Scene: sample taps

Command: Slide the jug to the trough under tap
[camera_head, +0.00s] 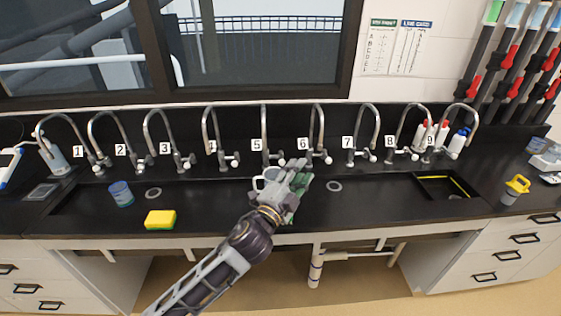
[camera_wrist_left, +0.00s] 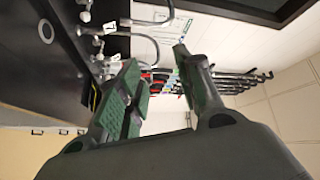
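My left gripper (camera_head: 298,180) is over the middle of the dark bench, below taps 5 and 6. In the left wrist view its two fingers (camera_wrist_left: 165,92) are spread apart, and I see no held object between them. A pale, rounded rim (camera_head: 266,178) shows just left of the gripper; it may be the jug, but the gripper hides most of it and I cannot tell whether they touch. The long dark trough (camera_head: 225,198) runs beneath the row of curved, numbered taps (camera_head: 265,135). My right gripper is not in view.
A blue cup (camera_head: 121,194) and a yellow-green sponge (camera_head: 160,220) are at left. Drain rings (camera_head: 334,186) mark the trough floor. A recessed basin (camera_head: 420,190) with a yellow strip and a yellow-topped container (camera_head: 515,190) are at right. Bottles (camera_head: 458,142) stand behind.

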